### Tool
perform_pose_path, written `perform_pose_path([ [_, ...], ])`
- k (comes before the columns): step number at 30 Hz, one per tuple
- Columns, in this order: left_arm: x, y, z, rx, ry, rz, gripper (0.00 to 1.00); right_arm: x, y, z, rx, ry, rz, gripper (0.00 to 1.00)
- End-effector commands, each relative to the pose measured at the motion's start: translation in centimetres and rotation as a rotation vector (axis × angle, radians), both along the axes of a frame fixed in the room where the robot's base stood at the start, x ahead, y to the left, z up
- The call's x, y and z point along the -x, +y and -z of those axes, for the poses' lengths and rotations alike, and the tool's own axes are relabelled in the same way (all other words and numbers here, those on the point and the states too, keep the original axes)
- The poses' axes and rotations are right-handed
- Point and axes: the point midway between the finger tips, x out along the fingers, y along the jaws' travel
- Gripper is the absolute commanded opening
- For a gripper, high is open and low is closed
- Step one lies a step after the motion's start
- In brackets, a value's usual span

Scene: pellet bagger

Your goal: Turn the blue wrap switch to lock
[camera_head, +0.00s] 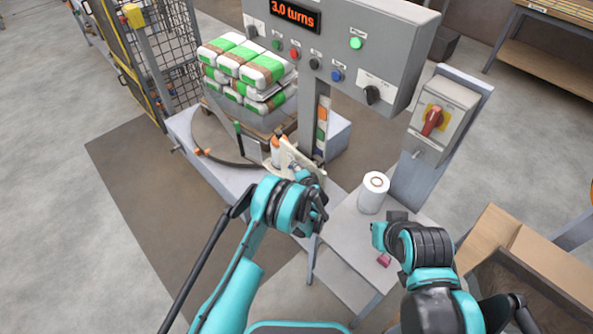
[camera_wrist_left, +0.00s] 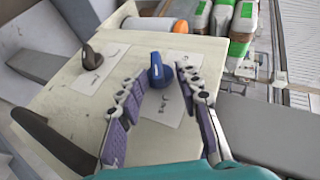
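The blue wrap switch (camera_wrist_left: 160,72) is a blue knob on a white label, on a cream panel (camera_wrist_left: 60,98) that fills the middle of the left wrist view. My left gripper (camera_wrist_left: 160,88) is open, its two fingers apart on either side of the knob, which shows just beyond and between the tips. I cannot tell whether either finger touches it. In the head view my left gripper (camera_head: 314,200) is beside the cream panel (camera_head: 294,158) and hides the blue switch. My right gripper (camera_head: 385,238) is over the small grey table, its fingers too unclear to read.
A black knob (camera_wrist_left: 92,58) sits on the same panel. A control cabinet (camera_head: 400,45) and a red-handled switch box (camera_head: 440,115) stand behind. A white roll (camera_head: 374,193) is on the table (camera_head: 345,240). Stacked green-white bags (camera_head: 245,70) stand at the back left.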

Motion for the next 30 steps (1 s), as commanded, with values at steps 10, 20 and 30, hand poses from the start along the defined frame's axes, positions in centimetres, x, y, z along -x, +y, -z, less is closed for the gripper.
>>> perform_pose_path([
  [10, 0.1, 0.0, 0.1, -0.001, 0.002, -0.002, 0.32, 0.0, 0.0, 0.0, 0.000, 0.000, 0.000, 0.00],
  [20, 1.0, -0.5, -0.4, 0.000, 0.003, 0.001, 0.32, 0.0, 0.0, 0.0, 0.000, 0.000, 0.000, 0.00],
  [30, 6.9, -2.5, -3.6, 0.000, 0.003, 0.001, 0.32, 0.0, 0.0, 0.0, 0.000, 0.000, 0.000, 0.00],
])
